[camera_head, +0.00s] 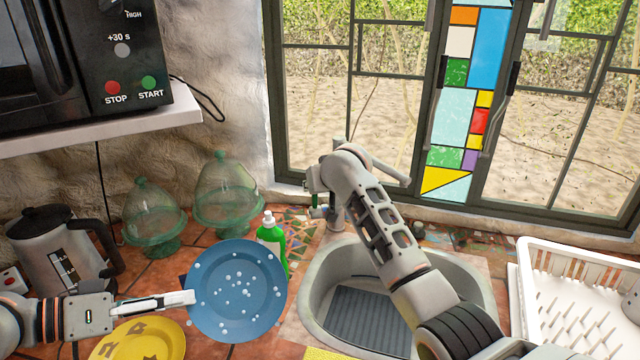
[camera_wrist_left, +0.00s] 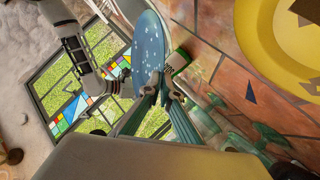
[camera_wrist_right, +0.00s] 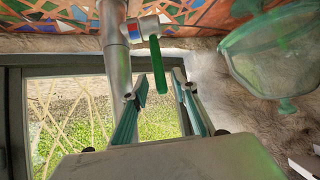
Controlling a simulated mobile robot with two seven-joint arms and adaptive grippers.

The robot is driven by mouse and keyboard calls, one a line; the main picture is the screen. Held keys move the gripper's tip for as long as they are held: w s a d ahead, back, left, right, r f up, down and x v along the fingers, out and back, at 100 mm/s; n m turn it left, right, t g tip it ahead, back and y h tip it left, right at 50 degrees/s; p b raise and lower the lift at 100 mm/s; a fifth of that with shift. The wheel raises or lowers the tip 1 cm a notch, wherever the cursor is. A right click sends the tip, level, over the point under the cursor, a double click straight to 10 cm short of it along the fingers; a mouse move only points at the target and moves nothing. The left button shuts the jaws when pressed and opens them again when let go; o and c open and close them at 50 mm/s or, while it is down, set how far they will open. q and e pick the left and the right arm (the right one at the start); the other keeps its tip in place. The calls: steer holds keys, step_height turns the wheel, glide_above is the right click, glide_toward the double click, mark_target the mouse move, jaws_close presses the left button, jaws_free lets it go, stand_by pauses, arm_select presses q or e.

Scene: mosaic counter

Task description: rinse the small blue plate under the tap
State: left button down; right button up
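The small blue plate (camera_head: 238,300), dotted with white specks, is held tilted over the counter, left of the sink (camera_head: 482,290). My left gripper (camera_head: 190,298) is shut on its left rim; the plate (camera_wrist_left: 150,45) also shows between the fingers in the left wrist view. The tap (camera_head: 337,212) stands behind the sink, partly hidden by my right arm. In the right wrist view, my right gripper (camera_wrist_right: 160,92) is open, with the tap's green lever (camera_wrist_right: 157,65) in the gap between its fingers. I cannot tell whether they touch it.
A yellow plate (camera_head: 165,345) lies at the front left. A green bottle (camera_head: 270,235) stands behind the blue plate. Glass domes (camera_head: 228,195) and a kettle (camera_head: 55,250) stand at the left. A white dish rack (camera_head: 530,290) is right of the sink. The basin looks empty.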

steer(key=v, duration=0.4)
steer(key=shift+s+r, duration=0.15)
steer(key=shift+s, duration=0.05)
stand_by(0.3)
